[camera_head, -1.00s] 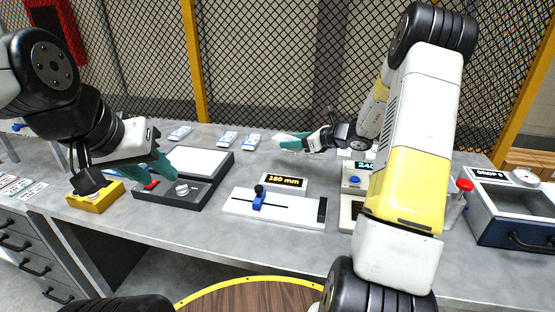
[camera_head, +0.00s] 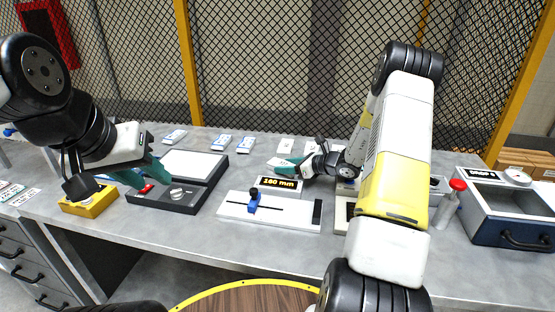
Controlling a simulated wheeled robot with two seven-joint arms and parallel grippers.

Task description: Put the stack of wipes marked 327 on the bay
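Several small white packs with blue marks lie along the back of the grey bench, among them a left one (camera_head: 175,136), two middle ones (camera_head: 221,142) (camera_head: 246,145) and one further right (camera_head: 286,146). Their numbers are too small to read, so I cannot tell which is 327. My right gripper (camera_head: 284,164), with teal fingers, is low over the bench, in front of the right-hand packs; whether it holds anything is unclear. My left gripper (camera_head: 146,174) is by the dark unit's left side, seen edge-on. I cannot tell which surface is the bay.
The dark unit (camera_head: 208,192) has a pale plate, a red button and a knob. A yellow box (camera_head: 90,203) stands left of it. A white slider board (camera_head: 262,211) sits in front of a "160 mm" sign (camera_head: 279,184). A drawer box (camera_head: 513,213) marked DROP is at right.

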